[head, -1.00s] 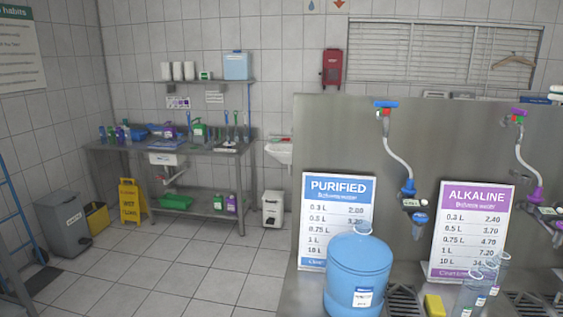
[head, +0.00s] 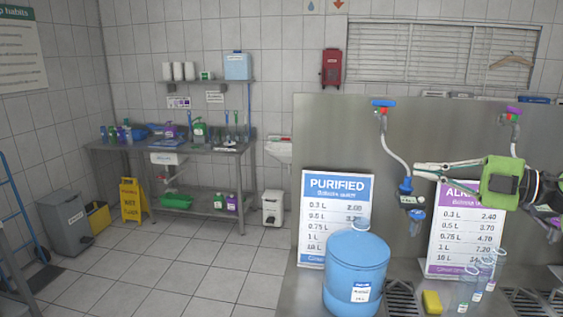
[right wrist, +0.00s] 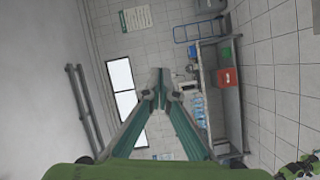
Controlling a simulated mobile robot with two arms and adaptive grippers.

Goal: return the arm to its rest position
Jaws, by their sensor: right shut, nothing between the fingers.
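My right gripper (head: 418,168) comes in from the right edge of the head view, its green wrist housing in front of the steel panel and partly over the purple ALKALINE sign (head: 466,235). Its fingers point left, close together, near the hose of the purified tap (head: 405,190); I cannot tell whether they touch it. In the right wrist view the two fingers (right wrist: 160,78) meet at their tips with nothing between them. My left gripper is in neither view.
A blue barrel (head: 356,270) stands on the counter before the PURIFIED sign (head: 338,195). Clear bottles (head: 470,285) and a yellow sponge (head: 432,302) are to its right. A steel sink table (head: 215,150) and yellow floor sign (head: 133,200) stand at the back left, with open floor in front.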

